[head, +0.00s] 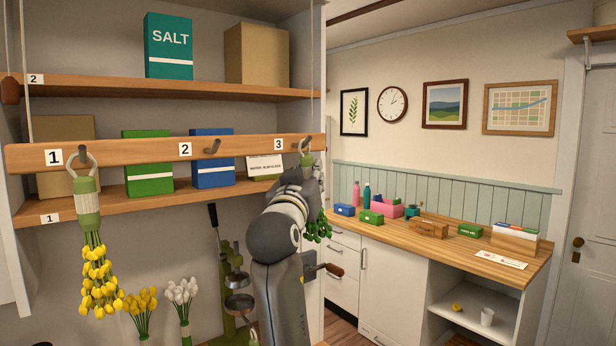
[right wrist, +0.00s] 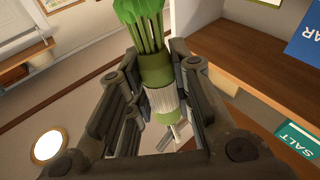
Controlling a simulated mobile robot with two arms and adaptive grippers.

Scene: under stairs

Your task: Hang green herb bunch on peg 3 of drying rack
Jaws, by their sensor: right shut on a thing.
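The drying rack (head: 235,150) is a wooden rail with pegs labelled 1, 2 and 3. A yellow flower bunch (head: 97,265) hangs by its ring on peg 1 (head: 83,154). Peg 2 (head: 212,146) is bare. My right gripper (head: 308,180) is at peg 3 (head: 306,146), just below the rail. It is shut on the wrapped handle of the green herb bunch (head: 318,227), whose leaves hang below it. The bunch's pale ring shows at peg 3; I cannot tell if it is around the peg. In the right wrist view the fingers (right wrist: 168,100) clasp the green-and-white wrap. My left gripper is out of view.
Behind the rail, a shelf holds a green box (head: 148,165), a blue box (head: 212,172) and a white-labelled box (head: 264,168). A counter (head: 470,262) with small items stands at right.

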